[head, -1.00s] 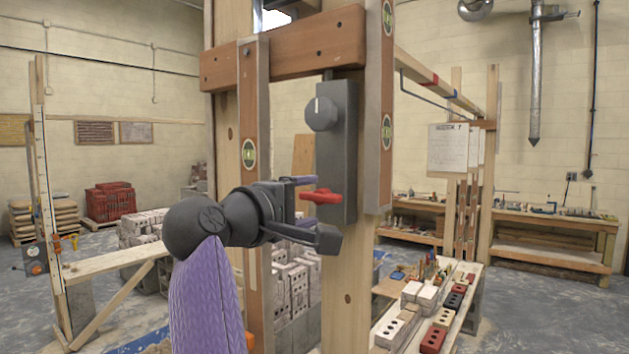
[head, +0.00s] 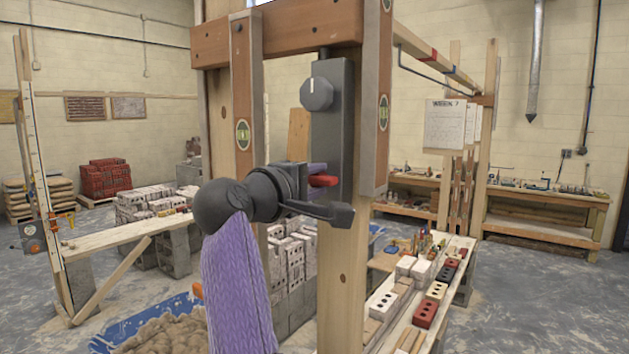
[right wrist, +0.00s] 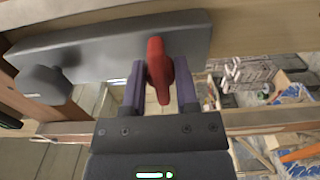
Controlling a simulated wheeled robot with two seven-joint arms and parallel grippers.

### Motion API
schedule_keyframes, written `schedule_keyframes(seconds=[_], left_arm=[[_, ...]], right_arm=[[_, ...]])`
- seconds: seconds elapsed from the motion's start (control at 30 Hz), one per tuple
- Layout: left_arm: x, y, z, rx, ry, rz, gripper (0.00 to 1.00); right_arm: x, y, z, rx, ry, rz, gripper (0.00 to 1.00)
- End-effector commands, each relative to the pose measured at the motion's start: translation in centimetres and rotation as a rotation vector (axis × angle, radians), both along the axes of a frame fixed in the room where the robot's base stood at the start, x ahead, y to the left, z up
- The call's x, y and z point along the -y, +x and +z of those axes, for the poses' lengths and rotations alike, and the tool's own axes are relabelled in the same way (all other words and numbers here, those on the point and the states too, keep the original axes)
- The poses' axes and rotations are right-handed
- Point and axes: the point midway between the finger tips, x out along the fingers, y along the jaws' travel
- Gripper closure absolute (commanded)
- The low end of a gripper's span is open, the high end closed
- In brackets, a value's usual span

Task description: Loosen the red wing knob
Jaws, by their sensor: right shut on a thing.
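The red wing knob (head: 324,181) sits low on the face of a dark grey upright box (head: 333,130), which is fixed to a wooden post. My right gripper (head: 318,184) comes at it from the left, with its purple-padded fingers around the knob and shut on it. A finger hides part of the knob in the head view. In the right wrist view the knob (right wrist: 157,68) shows between the two purple pads (right wrist: 161,85), its wing pointing toward the gripper. My left gripper is not in view.
A round grey dial (head: 317,93) sits higher on the same box. A wooden crossbar (head: 280,42) and upright levels (head: 243,120) frame it.

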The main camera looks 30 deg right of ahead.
Motion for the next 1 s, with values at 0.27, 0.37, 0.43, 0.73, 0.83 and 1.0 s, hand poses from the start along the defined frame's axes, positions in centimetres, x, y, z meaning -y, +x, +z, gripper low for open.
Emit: schedule_keyframes(seconds=[0.27, 0.37, 0.43, 0.73, 0.83, 1.0], left_arm=[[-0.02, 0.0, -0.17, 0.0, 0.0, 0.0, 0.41], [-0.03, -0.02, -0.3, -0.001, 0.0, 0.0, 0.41], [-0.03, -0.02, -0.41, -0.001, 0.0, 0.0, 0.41], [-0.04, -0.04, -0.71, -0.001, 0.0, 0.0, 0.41], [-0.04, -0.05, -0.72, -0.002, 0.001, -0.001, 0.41], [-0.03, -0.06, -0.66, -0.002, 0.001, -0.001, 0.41]], right_arm=[[-0.04, 0.0, -0.12, -0.052, -0.018, 0.0, 1.0], [-0.02, 0.01, -0.15, -0.104, -0.038, 0.0, 1.0], [-0.05, 0.02, -0.13, -0.152, -0.059, 0.0, 1.0], [-0.04, 0.06, 0.0, -0.408, -0.164, 0.001, 1.0], [-0.07, 0.09, 0.06, -0.497, -0.199, 0.002, 1.0], [-0.07, 0.13, 0.17, -0.646, -0.262, 0.001, 1.0]])
